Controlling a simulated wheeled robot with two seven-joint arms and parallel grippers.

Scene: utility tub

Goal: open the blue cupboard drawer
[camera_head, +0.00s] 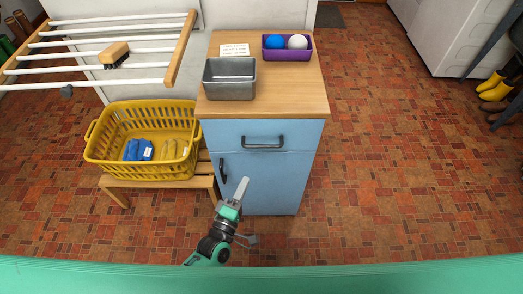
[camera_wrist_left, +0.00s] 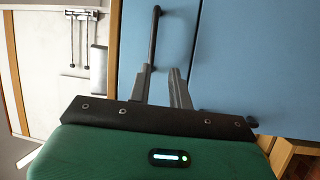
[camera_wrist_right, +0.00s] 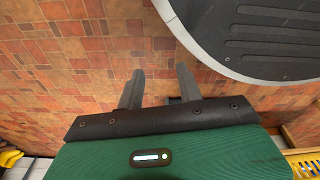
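The blue cupboard (camera_head: 265,185) stands in the middle of the head view. Its drawer (camera_head: 225,134) looks shut, with a dark bar handle (camera_head: 263,142). My left gripper (camera_head: 243,182) shows in front of the door, below the drawer handle in the picture. In the left wrist view my left gripper (camera_wrist_left: 162,70) is open, with nothing between its fingers. The drawer handle (camera_wrist_left: 154,35) lies just beyond one fingertip there; I cannot tell whether they touch. My right gripper (camera_wrist_right: 158,72) is open and empty above the floor, and does not show in the head view.
A grey metal tin (camera_head: 230,86) and a purple bin (camera_head: 287,54) with two balls stand on the wooden top (camera_head: 280,97). A yellow basket (camera_head: 108,150) sits on a low wooden stand (camera_head: 150,183) at the left. The floor (camera_head: 385,170) right of the cupboard is clear.

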